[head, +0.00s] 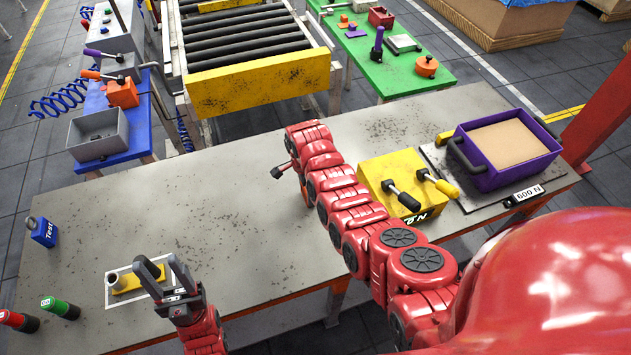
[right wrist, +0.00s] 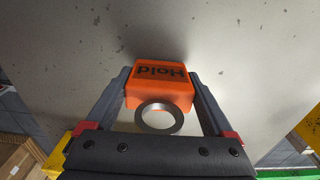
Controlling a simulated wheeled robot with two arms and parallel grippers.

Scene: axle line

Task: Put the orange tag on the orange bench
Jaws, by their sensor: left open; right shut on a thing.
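The orange tag (right wrist: 160,88) shows in the right wrist view, a block with black "Hold" lettering and a grey metal ring. My right gripper (right wrist: 161,82) is shut on it, with one finger on each side. A grey speckled surface lies beyond it. No orange-topped bench shows; the grey table (head: 230,215) has orange legs.
A yellow block (head: 405,181) with levers and a purple bin (head: 505,150) stand right. A blue bench (head: 137,130), roller conveyor (head: 245,45) and green bench (head: 385,75) lie beyond.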

